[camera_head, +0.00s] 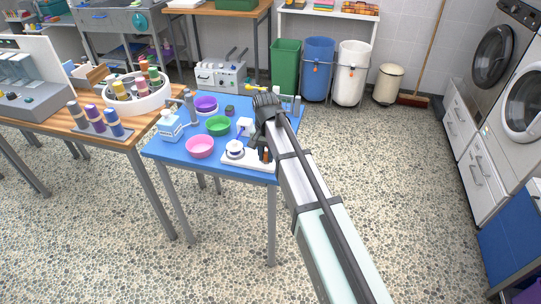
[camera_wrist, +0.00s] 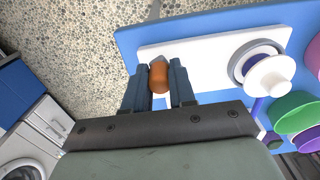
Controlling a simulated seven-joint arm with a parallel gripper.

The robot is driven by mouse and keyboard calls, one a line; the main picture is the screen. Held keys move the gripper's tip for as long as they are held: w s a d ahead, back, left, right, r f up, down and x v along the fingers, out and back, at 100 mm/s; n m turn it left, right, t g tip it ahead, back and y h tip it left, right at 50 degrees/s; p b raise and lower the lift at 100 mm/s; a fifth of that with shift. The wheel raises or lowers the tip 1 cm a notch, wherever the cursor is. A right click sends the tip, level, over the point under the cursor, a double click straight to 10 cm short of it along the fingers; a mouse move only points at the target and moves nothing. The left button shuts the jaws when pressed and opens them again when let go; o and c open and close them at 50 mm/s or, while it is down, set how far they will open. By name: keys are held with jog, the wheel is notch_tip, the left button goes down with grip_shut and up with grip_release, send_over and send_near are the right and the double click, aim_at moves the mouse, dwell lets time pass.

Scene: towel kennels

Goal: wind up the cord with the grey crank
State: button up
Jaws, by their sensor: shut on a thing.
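A white base plate (camera_head: 240,165) lies at the near right corner of the blue table; it also shows in the wrist view (camera_wrist: 200,50). A white spool (camera_head: 235,147) with a grey ring round it stands on the plate, seen in the wrist view (camera_wrist: 271,75) too. A strip of purple, perhaps the cord, runs from near the spool (camera_wrist: 258,106). My gripper (camera_wrist: 159,77) points down over the plate's other end and is shut on an upright orange-brown knob (camera_wrist: 158,75). Whether this knob belongs to the grey crank is hidden by my fingers.
Pink (camera_head: 200,147), green (camera_head: 218,126) and purple (camera_head: 206,104) bowls stand left of the plate on the blue table (camera_head: 178,153). Floor is clear right of the table.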

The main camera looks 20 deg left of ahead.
jog(key=shift+w, duration=0.15)
jog(key=shift+w+d, duration=0.65)
jog(key=shift+d, duration=0.1)
jog(key=shift+w, duration=0.1)
jog(key=shift+w+d, duration=0.15)
jog(key=shift+w, duration=0.85)
